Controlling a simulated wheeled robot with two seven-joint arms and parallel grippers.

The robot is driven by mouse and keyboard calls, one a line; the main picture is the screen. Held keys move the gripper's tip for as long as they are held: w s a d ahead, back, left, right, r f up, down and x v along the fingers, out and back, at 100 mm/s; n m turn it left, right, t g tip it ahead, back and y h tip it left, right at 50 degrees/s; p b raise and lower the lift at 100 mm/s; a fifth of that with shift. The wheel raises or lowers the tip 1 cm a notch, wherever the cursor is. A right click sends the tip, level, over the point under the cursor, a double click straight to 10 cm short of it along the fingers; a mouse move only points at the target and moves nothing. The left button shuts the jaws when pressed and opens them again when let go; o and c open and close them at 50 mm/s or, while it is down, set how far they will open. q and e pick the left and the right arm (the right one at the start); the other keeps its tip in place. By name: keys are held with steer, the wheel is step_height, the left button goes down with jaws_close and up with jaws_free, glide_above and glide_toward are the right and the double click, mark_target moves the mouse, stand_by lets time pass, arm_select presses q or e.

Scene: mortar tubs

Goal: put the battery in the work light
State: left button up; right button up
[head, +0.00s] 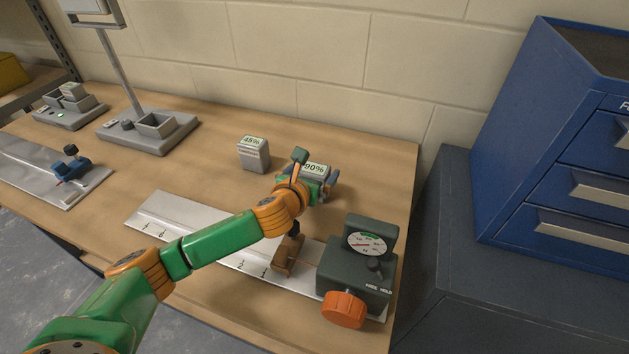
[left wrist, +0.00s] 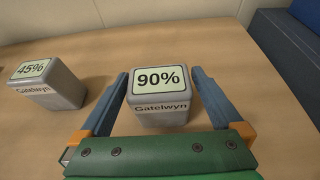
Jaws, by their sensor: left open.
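The 90% battery (head: 314,168) is a grey block marked "90% Gatelwyn" on the bench; it also shows in the left wrist view (left wrist: 158,98). My left gripper (head: 318,184) is open, its blue fingers on either side of this battery; small gaps seem to show between fingers and block. A similar 45% battery (head: 254,155) stands to its left, also in the left wrist view (left wrist: 50,83). The work light (head: 122,72) stands at the back left, a pole on a grey base with an open box-shaped socket (head: 155,126) that looks empty. My right gripper is not in view.
A charger (head: 68,112) with a green light and a block in it sits at the far left. A dark gauge box (head: 357,268) with an orange knob and a brown clamp (head: 287,257) are at the front right. A blue clamp (head: 72,168) lies left.

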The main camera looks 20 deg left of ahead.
arm_select(q)
jaws_close()
